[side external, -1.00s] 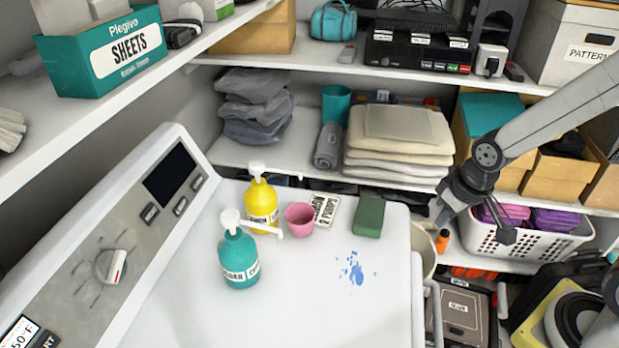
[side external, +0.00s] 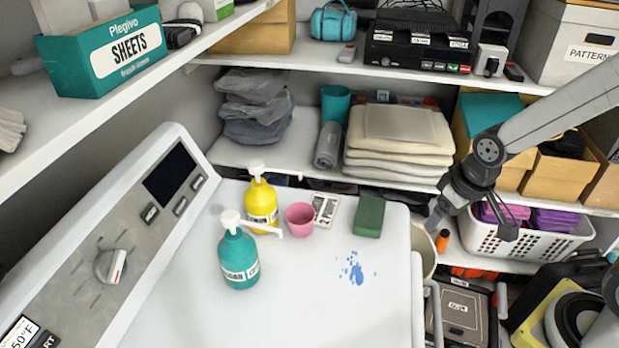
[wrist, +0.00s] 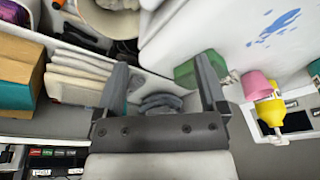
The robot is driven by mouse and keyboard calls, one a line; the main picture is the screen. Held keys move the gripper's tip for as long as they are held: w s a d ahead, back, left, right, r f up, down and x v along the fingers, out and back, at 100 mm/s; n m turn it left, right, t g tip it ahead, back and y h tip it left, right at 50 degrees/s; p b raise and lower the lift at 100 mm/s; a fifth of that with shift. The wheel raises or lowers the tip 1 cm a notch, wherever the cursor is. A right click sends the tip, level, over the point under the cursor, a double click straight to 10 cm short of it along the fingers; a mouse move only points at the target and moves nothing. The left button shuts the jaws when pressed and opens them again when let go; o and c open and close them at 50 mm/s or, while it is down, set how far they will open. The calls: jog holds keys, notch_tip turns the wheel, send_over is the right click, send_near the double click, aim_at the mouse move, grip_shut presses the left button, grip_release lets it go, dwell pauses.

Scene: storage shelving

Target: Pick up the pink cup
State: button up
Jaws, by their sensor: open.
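The pink cup (side external: 299,219) stands on the white machine top, just right of the yellow pump bottle (side external: 262,204). A teal pump bottle (side external: 238,255) stands in front of them, its nozzle reaching toward the cup. My gripper (side external: 470,219) is right of the machine, in front of the shelf and apart from the cup. In the wrist view my gripper (wrist: 164,75) is open with nothing held between its fingers. The pink cup (wrist: 257,86) shows there to the right of the fingers, beside the yellow bottle (wrist: 271,110).
A green block (side external: 369,216) and a labelled white card (side external: 325,209) lie on the machine top (side external: 320,310) near the cup. A blue stain marks the top. Folded towels (side external: 400,140) fill the shelf behind.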

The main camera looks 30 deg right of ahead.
jog(key=shift+w+v, duration=0.45)
jog(key=shift+v, duration=1.6)
jog(key=w+a+m+g+y, duration=0.1)
jog(key=w+a+m+y, duration=0.1)
jog(key=w+m, duration=0.1)
jog(key=w+a+m+g+y, duration=0.1)
jog(key=w+a+m+y, duration=0.1)
jog(key=w+a+m, duration=0.1)
jog(key=w+a+m+g+y, duration=0.2)
jog(key=w+a+m, duration=0.1)
jog(key=w, duration=0.1)
jog(key=shift+f+m+y, duration=0.3)
jog(key=shift+f+y, duration=0.1)
jog(key=w+a+m+y, duration=0.4)
jog(key=w+m+y, duration=0.15)
jog(key=w, duration=0.35)
jog(key=y, duration=0.1)
send_near(301, 216)
jog(key=s+a+r, duration=0.2)
jog(key=a, duration=0.1)
jog(key=shift+s+r, duration=0.1)
jog(key=shift+s, duration=0.1)
jog(key=shift+a+f, duration=0.1)
jog(key=shift+f, duration=0.35)
jog(key=shift+x, duration=3.9)
jog(key=shift+w+r, duration=0.1)
